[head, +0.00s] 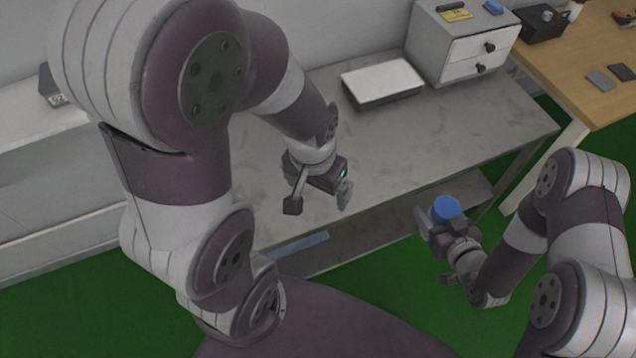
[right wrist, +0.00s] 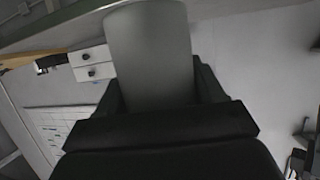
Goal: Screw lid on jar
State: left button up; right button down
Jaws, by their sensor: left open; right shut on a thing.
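My right gripper (head: 440,226) is shut on a grey cylindrical jar, held in the air in front of the grey table. In the right wrist view the jar's smooth grey side (right wrist: 150,55) stands between the dark fingers. A round blue lid (head: 446,207) shows at the top of the held thing in the head view; how tightly it sits cannot be told. Most of the jar's body is hidden in the head view. My left gripper (head: 318,200) is open and empty, pointing down by the grey table's front part, left of the right gripper and apart from it.
The grey table (head: 440,125) has a wide clear top. A white-topped flat box (head: 382,80) and a drawer unit (head: 465,45) stand at its back. A lower shelf (head: 375,235) runs beneath. A wooden table (head: 580,65) with small items is at the right.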

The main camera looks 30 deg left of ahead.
jog(key=shift+d, duration=0.1)
jog(key=w+d+m+t+h, duration=0.1)
jog(key=d+m+t+h, duration=0.2)
jog(key=d+m+h, duration=0.5)
jog(key=d+h, duration=0.1)
jog(key=d, duration=0.5)
jog(key=shift+w+d, duration=0.3)
jog(key=shift+w, duration=0.1)
